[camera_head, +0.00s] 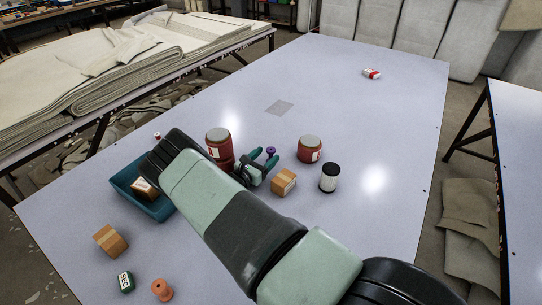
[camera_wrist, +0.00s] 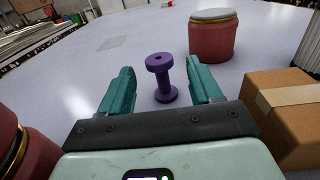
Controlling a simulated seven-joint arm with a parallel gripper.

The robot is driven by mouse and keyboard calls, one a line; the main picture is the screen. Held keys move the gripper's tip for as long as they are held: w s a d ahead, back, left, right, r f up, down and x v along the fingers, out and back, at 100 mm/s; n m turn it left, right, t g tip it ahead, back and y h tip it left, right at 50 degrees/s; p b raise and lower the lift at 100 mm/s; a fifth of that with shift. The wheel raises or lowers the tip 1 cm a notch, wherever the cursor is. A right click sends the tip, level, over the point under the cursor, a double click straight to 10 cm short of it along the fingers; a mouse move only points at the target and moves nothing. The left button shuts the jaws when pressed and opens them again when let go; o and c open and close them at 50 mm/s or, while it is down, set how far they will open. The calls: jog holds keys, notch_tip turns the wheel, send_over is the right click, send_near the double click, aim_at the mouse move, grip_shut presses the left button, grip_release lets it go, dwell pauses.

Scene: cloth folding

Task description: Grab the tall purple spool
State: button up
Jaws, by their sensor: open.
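The tall purple spool (camera_wrist: 161,77) stands upright on the table in the wrist view, just ahead of and between my gripper's two spread fingers. A small part of the spool (camera_head: 270,151) shows in the head view beyond the fingers. My gripper (camera_wrist: 160,88) is open with nothing in it. In the head view my gripper (camera_head: 262,160) is low over the table, with the spool at its fingertips. I cannot tell whether the spool's near side is inside the jaw gap.
Red jars stand on both sides, one left (camera_head: 219,144) and one right (camera_head: 310,149). A teal tray (camera_head: 156,210) is left.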

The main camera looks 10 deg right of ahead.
aim_at(271, 149)
jog(key=shift+x, duration=1.8)
